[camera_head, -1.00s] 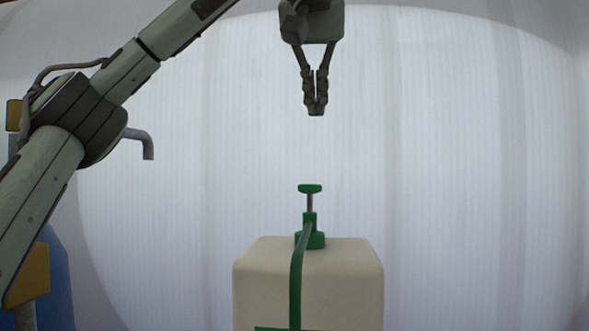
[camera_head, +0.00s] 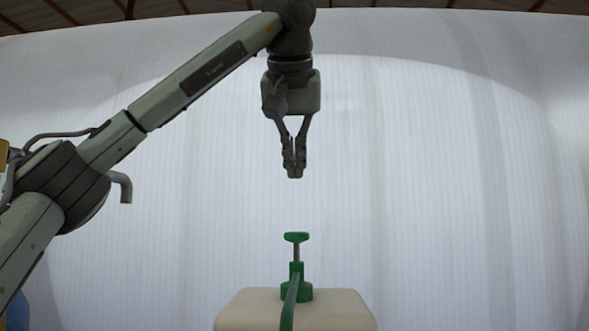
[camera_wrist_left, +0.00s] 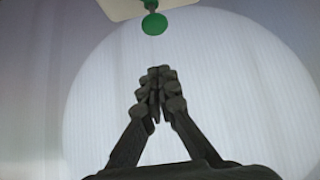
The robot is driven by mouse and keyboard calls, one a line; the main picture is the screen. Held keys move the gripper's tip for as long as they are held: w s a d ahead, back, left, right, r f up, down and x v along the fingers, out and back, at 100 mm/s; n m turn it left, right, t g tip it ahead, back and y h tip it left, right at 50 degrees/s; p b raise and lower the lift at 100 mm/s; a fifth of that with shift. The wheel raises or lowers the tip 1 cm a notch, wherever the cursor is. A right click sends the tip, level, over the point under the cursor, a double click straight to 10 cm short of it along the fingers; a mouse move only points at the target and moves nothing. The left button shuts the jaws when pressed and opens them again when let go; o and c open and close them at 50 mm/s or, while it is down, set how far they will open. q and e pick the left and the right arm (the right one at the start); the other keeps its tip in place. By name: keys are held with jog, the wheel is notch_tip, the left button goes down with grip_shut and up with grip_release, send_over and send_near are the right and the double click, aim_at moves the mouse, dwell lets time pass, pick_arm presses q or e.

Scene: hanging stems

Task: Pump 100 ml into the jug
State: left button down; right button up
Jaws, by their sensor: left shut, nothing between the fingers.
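A green pump (camera_head: 296,262) with a round push-head on a thin metal stem stands upright on top of a cream container (camera_head: 340,312). A green spout or hose runs down its front. My left gripper (camera_head: 294,176) points down, shut and empty, above the pump head with a clear gap. In the left wrist view the green pump head (camera_wrist_left: 154,23) shows beyond the shut fingertips (camera_wrist_left: 158,72), near the top edge. The jug is not in view. My right gripper is not in view.
A pale, translucent curved wall (camera_head: 450,180) fills the background. A grey bent pipe (camera_head: 124,186) shows beside my left arm at the left. The air around the pump and to its right looks clear.

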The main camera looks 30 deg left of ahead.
pick_arm(q)
send_over(296, 233)
jog(key=f, duration=0.5)
jog(key=shift+w+a+f+b, duration=0.25)
jog(key=shift+w+f+b, duration=0.05)
jog(key=shift+w, duration=0.05)
notch_tip(296, 233, down, 2)
jog(key=shift+s+d+f+b, duration=0.1)
jog(key=shift+f+b, duration=0.1)
jog(key=shift+b, duration=0.1)
jog(key=shift+f, duration=0.5)
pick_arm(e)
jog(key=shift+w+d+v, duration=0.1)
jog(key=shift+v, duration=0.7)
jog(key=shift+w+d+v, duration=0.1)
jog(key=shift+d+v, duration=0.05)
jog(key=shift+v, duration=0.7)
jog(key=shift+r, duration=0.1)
